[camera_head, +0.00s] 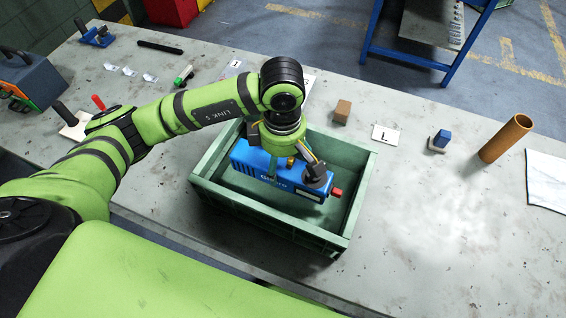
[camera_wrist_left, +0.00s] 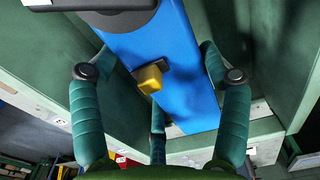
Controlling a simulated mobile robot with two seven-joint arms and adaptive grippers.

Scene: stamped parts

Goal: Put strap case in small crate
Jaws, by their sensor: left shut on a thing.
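The strap case (camera_head: 252,160) is a blue box with dark end fittings and a red tip at its right end. It is over the open green crate (camera_head: 358,200), within the crate's rim as seen in the head view. I cannot tell whether it touches the crate floor. My left gripper (camera_head: 288,165) reaches down from above and is shut on the case. In the left wrist view the blue case (camera_wrist_left: 185,95), with a yellow knob, lies between the green fingers (camera_wrist_left: 160,75). Its far end is cut off there. My right gripper is out of view.
Right of the crate are a brown block (camera_head: 342,111), an L card (camera_head: 385,135), a small blue block (camera_head: 442,138) and a brown tube (camera_head: 505,138). Tools and a blue-grey box (camera_head: 35,82) stand at left. The table's right front is clear.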

